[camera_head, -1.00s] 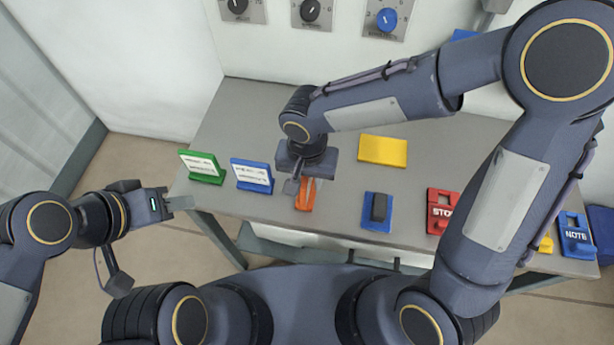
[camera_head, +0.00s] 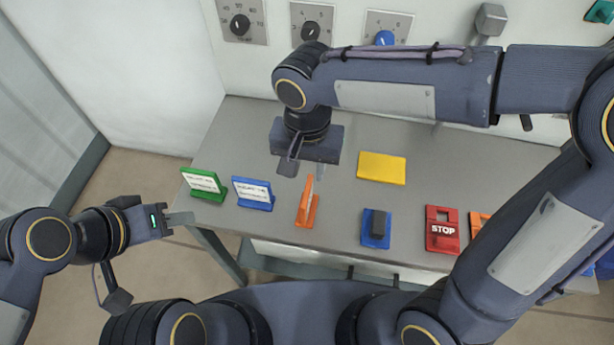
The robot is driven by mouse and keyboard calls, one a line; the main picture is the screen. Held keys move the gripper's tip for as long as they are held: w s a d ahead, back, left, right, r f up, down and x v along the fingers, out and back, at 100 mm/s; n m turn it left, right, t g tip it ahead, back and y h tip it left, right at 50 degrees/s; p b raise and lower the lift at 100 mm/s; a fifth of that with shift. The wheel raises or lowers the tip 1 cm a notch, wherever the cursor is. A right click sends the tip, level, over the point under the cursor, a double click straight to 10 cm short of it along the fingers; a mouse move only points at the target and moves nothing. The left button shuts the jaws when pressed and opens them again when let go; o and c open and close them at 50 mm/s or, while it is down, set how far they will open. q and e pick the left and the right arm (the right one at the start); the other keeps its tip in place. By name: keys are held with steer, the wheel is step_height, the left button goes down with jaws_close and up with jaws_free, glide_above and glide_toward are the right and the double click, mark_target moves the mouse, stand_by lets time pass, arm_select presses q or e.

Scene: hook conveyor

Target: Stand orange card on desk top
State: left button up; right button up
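The orange card (camera_head: 306,211) stands on the grey desk top (camera_head: 345,215), between a blue card and a blue block-bearing piece. It is seen nearly edge-on, with its upright part raised from its base. My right gripper (camera_head: 306,173) is above it, pointing down, and looks open and apart from the card. Its fingers are small and partly hidden by its own body. My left gripper (camera_head: 182,218) is off the desk's left front edge, away from the card; its finger gap is not clear.
A green card (camera_head: 204,184) and blue card (camera_head: 253,194) stand to the left. A yellow block (camera_head: 381,168) lies behind right. The blue piece (camera_head: 376,229) and red STOP card (camera_head: 442,230) are to the right. Dials line the wall. Bare desk lies around the orange card.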

steer(key=shift+r, duration=0.45)
steer(key=shift+d, duration=0.2)
steer(key=s+d+t+y, duration=0.2)
steer(key=s+d, duration=0.3)
steer(key=d, duration=0.4)
steer(key=s+d+n+t+y, duration=0.1)
steer(key=s+d+t, duration=0.2)
steer(key=d, duration=0.6)
steer(key=shift+s+r+t+y, duration=0.3)
steer(key=shift+s+y, duration=0.1)
steer(key=shift+s, duration=0.7)
